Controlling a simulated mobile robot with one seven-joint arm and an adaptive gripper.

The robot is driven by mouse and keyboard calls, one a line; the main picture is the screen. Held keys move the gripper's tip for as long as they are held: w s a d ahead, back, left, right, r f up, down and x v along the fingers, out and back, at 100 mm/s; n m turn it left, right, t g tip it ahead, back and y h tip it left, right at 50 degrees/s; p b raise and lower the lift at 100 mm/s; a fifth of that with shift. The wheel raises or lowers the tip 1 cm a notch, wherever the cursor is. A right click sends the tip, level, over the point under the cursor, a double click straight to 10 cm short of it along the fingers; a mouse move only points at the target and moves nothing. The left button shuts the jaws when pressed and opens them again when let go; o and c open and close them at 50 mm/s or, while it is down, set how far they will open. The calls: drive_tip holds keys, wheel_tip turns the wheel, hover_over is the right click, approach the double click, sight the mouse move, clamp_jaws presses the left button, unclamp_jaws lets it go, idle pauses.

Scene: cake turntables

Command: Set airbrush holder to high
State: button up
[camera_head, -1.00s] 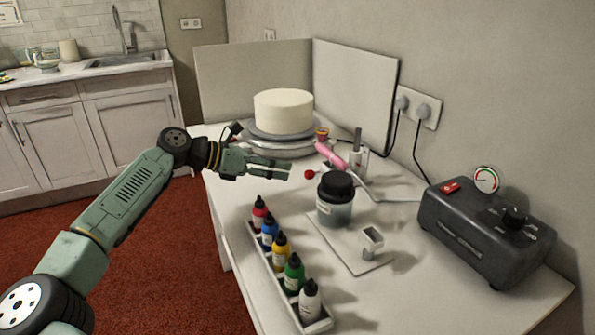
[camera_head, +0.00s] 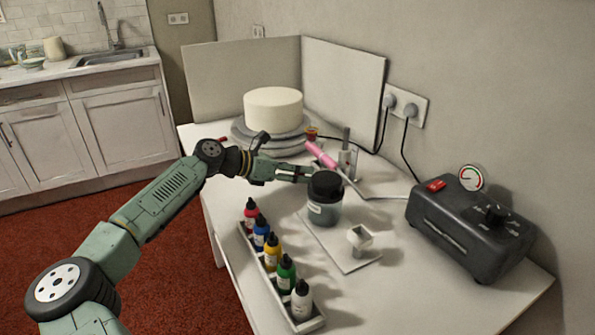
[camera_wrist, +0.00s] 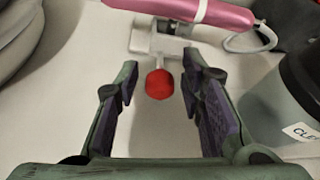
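The airbrush holder (camera_head: 346,160) is a pale upright stand at the back right of the table, with a pink airbrush (camera_head: 320,154) resting tilted in it. In the wrist view the holder's pale base (camera_wrist: 150,38) has a short stem ending in a red knob (camera_wrist: 159,84). My gripper (camera_head: 308,174) is low over the table, behind the dark-lidded jar. In the wrist view my gripper (camera_wrist: 160,66) is open, with the red knob between its fingers and gaps on both sides. The knob is hidden in the head view.
A dark-lidded jar (camera_head: 325,207) stands close right of my fingers. A white cake (camera_head: 273,108) sits on a turntable behind. A rack of paint bottles (camera_head: 247,243) is in front; a dark compressor (camera_head: 470,235) stands right. A hose runs beside the holder.

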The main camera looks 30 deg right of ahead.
clamp_jaws()
idle(0.6)
